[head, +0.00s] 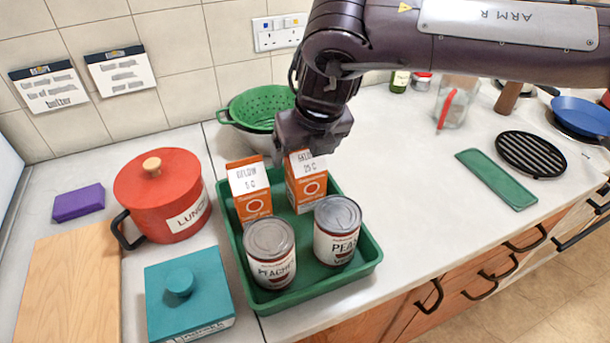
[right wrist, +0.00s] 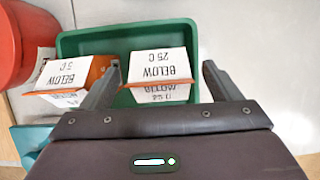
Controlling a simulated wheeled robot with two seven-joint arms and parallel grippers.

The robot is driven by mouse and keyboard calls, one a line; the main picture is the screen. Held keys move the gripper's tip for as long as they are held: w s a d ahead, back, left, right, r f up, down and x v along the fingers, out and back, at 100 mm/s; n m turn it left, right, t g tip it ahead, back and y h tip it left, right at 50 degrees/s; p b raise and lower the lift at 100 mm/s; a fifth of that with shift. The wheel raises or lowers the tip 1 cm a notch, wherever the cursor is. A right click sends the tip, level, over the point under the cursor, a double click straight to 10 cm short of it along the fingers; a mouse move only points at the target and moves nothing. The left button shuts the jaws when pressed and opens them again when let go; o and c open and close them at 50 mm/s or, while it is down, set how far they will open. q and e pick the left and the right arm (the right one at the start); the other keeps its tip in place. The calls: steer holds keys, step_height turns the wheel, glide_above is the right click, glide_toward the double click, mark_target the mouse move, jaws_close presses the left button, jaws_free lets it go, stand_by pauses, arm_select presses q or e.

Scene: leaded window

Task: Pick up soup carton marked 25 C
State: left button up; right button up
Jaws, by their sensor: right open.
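The soup carton marked 25 C (head: 306,184) is orange and white and stands upright at the back right of the green tray (head: 368,262). The similar carton marked 5 C (head: 249,190) stands to its left. My right gripper (head: 312,134) is above and behind the 25 C carton, partly hiding its top. In the right wrist view, my open right gripper (right wrist: 162,68) has one finger on each side of the 25 C carton (right wrist: 160,68). Its left finger lies close to the 5 C carton (right wrist: 68,74). Whether the fingers touch either carton is unclear. My left gripper is not in view.
A peach can (head: 270,254) and a peas can (head: 337,230) stand at the tray's front. A red pot (head: 160,200) and teal box (head: 188,290) are to its left. A green colander (head: 262,104) is behind.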

steer(key=shift+w+f, duration=0.15)
steer(key=shift+f, duration=0.1)
steer(key=shift+r, duration=0.1)
jaws_close()
stand_by(0.3)
